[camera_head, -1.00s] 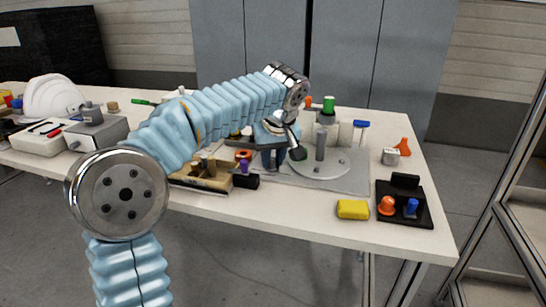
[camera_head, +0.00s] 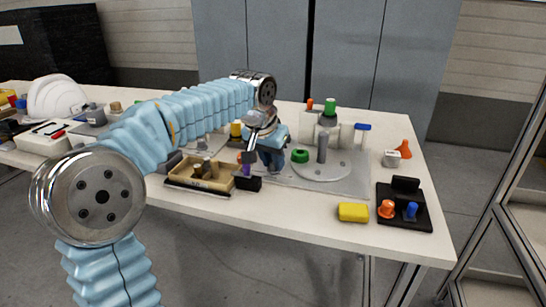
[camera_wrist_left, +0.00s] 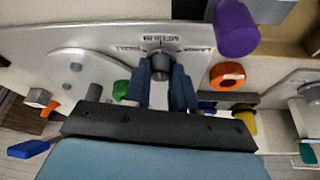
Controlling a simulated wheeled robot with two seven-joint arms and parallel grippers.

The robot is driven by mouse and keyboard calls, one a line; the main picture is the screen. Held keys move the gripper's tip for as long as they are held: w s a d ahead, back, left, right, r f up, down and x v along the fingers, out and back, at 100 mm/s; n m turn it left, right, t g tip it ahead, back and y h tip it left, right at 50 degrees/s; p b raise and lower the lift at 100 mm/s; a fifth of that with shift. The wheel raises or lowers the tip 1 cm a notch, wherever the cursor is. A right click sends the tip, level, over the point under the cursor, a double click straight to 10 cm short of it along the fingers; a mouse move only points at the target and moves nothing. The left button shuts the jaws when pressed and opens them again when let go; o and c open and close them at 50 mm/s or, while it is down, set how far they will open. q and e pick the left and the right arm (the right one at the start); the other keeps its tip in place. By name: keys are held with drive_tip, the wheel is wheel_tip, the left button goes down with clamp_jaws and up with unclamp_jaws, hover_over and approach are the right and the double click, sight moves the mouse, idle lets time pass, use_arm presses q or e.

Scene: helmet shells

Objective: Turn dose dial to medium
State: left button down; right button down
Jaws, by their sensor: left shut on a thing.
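The dose dial (camera_wrist_left: 160,64) is a dark grey round knob on a light plate (camera_wrist_left: 85,40). The printed labels around it are small and blurred; the middle one seems to read medium. My left gripper (camera_wrist_left: 160,82) points down with its blue fingers on both sides of the knob, shut on it. The knob's pointer direction is hard to make out. In the head view my left gripper (camera_head: 271,158) is at the left end of the grey plate (camera_head: 345,187) and hides the dial. My right gripper is not in view.
A green ring (camera_head: 300,156) and a round disc with a post (camera_head: 322,150) are just right of the gripper.

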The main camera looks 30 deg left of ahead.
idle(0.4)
use_arm(q)
drive_tip(key=c, duration=0.9)
unclamp_jaws()
drive_tip(key=v, duration=1.4)
drive_tip(key=shift+a+f, duration=0.1)
drive_tip(key=shift+s, duration=0.1)
